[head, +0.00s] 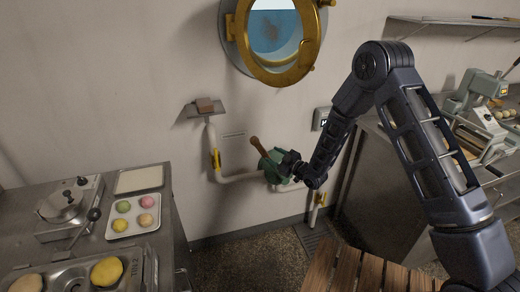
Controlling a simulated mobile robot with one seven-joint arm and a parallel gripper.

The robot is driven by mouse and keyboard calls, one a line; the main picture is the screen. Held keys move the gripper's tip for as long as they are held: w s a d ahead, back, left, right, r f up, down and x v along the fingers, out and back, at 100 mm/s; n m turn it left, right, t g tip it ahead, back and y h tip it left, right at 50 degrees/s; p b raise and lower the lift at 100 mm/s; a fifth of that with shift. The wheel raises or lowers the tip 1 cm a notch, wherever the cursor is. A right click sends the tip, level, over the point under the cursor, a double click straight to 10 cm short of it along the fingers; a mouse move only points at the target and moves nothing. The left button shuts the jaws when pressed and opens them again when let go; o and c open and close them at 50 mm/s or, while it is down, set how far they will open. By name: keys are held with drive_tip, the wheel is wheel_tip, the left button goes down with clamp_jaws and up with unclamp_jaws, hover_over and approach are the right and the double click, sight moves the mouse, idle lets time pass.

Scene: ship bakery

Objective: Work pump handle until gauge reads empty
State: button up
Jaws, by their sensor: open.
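A green pump (274,168) sits low on the back wall, on white piping. Its brown wooden handle (259,147) sticks up and to the left from it. My gripper (284,161) is in front of the pump, to the right of the handle, and hides part of the pump body. Its fingers are small and dark here; it is open, and I cannot tell whether it touches the pump. A small grey box with a dark face (321,118) on the wall may be the gauge; its reading is too small to tell, and my arm stands close beside it.
A brass porthole (278,40) showing blue water is above. Yellow valve levers (216,158) are on the pipes. A steel counter with a bun tray (133,215) is at left, another counter with machines (478,132) at right. A wooden slatted surface (355,270) lies in front.

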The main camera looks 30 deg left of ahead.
sight(263, 149)
drive_tip(key=x, duration=0.9)
drive_tip(key=shift+c, duration=0.4)
clamp_jaws()
